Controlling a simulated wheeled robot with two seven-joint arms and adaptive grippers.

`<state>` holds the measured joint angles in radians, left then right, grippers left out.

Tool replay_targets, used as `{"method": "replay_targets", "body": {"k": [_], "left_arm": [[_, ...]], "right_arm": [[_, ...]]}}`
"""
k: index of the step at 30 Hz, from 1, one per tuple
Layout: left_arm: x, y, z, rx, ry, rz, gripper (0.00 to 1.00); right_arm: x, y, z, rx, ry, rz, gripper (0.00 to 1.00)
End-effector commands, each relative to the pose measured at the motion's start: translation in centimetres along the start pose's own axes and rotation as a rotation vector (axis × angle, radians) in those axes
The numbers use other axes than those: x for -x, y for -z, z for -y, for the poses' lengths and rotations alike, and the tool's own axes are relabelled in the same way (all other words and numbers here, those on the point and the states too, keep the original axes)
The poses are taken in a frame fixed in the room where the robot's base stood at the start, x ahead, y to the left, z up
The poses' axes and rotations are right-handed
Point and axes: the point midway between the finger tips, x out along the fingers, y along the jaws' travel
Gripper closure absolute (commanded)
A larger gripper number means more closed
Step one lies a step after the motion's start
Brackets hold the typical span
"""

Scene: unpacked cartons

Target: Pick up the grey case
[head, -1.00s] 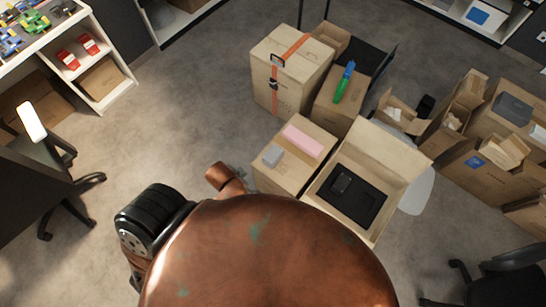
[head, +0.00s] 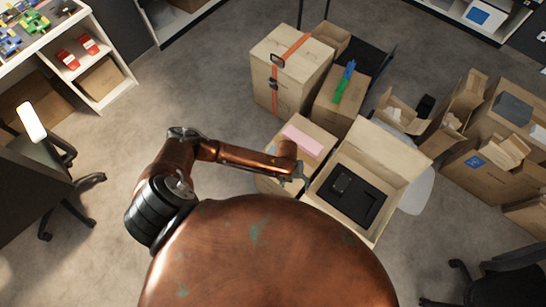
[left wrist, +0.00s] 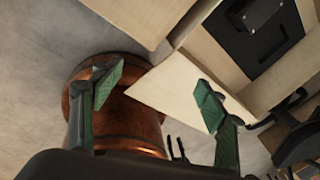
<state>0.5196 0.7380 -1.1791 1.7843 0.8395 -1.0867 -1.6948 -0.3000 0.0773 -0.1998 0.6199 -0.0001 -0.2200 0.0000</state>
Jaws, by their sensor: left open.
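The small grey case that lay on the low carton (head: 318,134), beside a pink block (head: 303,140), is now hidden behind my left arm in the head view. I cannot make it out in the left wrist view. My left gripper (head: 300,172) is over the near part of that carton, beside the open box with the black insert. In the left wrist view my left gripper (left wrist: 158,95) has its green-padded fingers wide apart, with nothing between them but a view of my copper body and a carton side. My right gripper is not in view.
The open carton (head: 398,152) with a black insert (head: 350,195) stands just right. A strapped tall carton (head: 290,65) and a carton with a green-and-blue item (head: 343,83) stand behind. A darker grey object (head: 513,108) lies on a right-hand carton.

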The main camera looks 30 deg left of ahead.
Motion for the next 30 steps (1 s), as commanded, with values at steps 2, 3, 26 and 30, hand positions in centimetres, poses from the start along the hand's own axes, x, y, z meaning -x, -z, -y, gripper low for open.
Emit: {"method": "replay_targets", "body": {"k": [2, 3, 26, 30], "left_arm": [[0.9, -4.6, -3.6, -0.14, -0.076, 0.026, 0.33], [1.4, -6.5, -5.3, -0.202, -0.107, 0.031, 0.33], [0.3, -15.3, -13.7, -0.434, -0.233, 0.055, 0.33], [-1.5, -15.4, -14.1, -0.432, -0.233, 0.056, 0.33]], "right_arm": [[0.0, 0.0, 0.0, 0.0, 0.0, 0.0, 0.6], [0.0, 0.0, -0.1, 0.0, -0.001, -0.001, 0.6], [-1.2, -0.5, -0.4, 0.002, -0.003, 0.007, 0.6], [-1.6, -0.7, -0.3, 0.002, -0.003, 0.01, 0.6]]}}
